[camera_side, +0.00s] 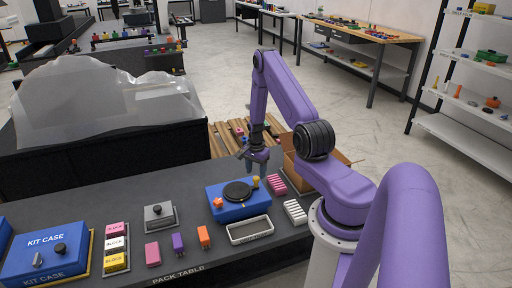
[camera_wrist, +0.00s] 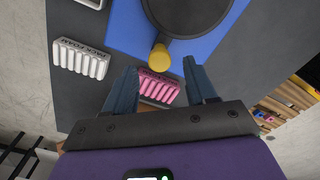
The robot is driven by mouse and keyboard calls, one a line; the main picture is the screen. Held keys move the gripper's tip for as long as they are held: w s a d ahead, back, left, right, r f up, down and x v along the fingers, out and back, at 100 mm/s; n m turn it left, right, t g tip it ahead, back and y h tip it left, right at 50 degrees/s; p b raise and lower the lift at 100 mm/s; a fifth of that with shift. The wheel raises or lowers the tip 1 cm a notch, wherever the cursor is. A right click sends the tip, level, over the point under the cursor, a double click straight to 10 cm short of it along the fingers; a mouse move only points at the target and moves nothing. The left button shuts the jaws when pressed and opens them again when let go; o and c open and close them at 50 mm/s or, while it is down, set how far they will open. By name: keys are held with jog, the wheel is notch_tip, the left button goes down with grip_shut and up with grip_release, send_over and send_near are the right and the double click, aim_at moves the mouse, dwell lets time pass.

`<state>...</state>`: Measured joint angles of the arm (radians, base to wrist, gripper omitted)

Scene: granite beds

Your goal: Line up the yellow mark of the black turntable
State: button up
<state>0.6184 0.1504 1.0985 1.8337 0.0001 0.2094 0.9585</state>
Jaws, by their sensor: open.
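The black turntable (camera_side: 238,191) is a round disc on a blue base (camera_side: 229,209) on the dark table. Its yellow mark (camera_side: 256,181) is an upright peg at the disc's edge, on the side towards my gripper (camera_side: 257,162). In the wrist view the yellow mark (camera_wrist: 159,57) stands at the near rim of the turntable (camera_wrist: 185,15). My gripper (camera_wrist: 160,72) is open and empty, with its fingertips a little above the peg and to either side of it in the picture. An orange piece (camera_side: 218,203) sits on the base's left; whether it is a reference mark I cannot tell.
A pink block (camera_side: 276,184) and a white foam block (camera_side: 295,212) lie right of the base. An empty grey tray (camera_side: 250,230) lies in front. Coloured blocks and a blue kit case (camera_side: 45,252) stand left. A cardboard box (camera_side: 300,171) stands behind.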

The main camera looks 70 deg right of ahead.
notch_tip(320, 180, up, 15)
dwell(0.5)
jog(key=w+a+r+n, duration=0.1)
jog(key=a+r+n, duration=0.3)
jog(key=a, duration=0.5)
jog(key=a+r+n, duration=0.2)
jog(key=a+n, duration=0.4)
jog(key=a, duration=0.2)
jog(key=w+a+r+n, duration=0.1)
jog(key=a+r+n, duration=0.35)
jog(key=a, duration=0.45)
jog(key=s+a+r+n, duration=0.2)
jog(key=s+a+n, duration=0.6)
jog(key=s+a, duration=0.1)
jog(key=s+a+r+n, duration=0.2)
jog(key=s+n, duration=0.8)
jog(key=s, duration=0.3)
jog(key=shift+a+r, duration=0.2)
jog(key=shift+a, duration=0.1)
